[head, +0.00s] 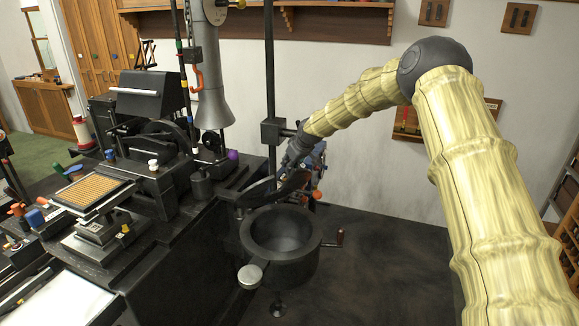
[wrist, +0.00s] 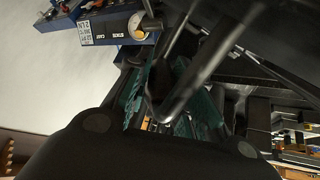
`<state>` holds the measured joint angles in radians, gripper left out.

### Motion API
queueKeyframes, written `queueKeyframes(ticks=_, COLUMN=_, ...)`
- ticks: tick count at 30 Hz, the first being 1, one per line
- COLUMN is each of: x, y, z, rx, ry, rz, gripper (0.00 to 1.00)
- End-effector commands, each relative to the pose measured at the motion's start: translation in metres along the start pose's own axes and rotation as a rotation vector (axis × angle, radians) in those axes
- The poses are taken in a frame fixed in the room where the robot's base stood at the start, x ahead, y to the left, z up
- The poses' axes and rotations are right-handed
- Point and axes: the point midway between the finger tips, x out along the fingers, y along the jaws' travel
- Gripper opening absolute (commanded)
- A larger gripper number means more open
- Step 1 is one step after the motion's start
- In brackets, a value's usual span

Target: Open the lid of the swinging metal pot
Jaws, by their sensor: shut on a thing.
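The dark metal pot (head: 308,262) hangs beside the machine, and its open mouth and grey inside show in the head view. Its dark lid (head: 262,194) is swung up off the mouth at the pot's back rim, tilted. My gripper (head: 297,163) is at the lid's upper right side, small and dark in the head view. In the wrist view my gripper (wrist: 158,100) has teal finger pads on both sides of a dark bar-like handle (wrist: 160,82), and it is shut on it. The exact contact is dim and partly hidden.
The black casting machine (head: 150,190) with levers and knobs fills the left. A vertical post (head: 269,80) stands behind the lid. A blue labelled box (wrist: 110,24) is close in the wrist view. Dark floor lies open to the right.

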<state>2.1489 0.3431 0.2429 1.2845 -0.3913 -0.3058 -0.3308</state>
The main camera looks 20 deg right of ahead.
Motion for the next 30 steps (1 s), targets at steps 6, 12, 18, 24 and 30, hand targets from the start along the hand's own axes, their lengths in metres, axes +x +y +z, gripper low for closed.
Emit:
queueKeyframes(ticks=6, x=-0.0017, y=0.0064, z=-0.0033, rx=0.004, ry=-0.011, rz=0.003, gripper=0.0)
queueKeyframes(ticks=12, x=-0.0015, y=0.0066, z=-0.0031, rx=0.003, ry=-0.013, rz=0.003, gripper=0.0)
queueKeyframes(ticks=18, x=-0.0014, y=0.0065, z=-0.0028, rx=0.003, ry=-0.013, rz=0.003, gripper=0.32)
queueKeyframes(ticks=24, x=-0.0011, y=0.0058, z=-0.0024, rx=0.003, ry=-0.014, rz=0.002, gripper=0.46)
queueKeyframes(ticks=30, x=-0.0005, y=0.0045, z=-0.0016, rx=0.003, ry=-0.016, rz=0.0, gripper=0.46)
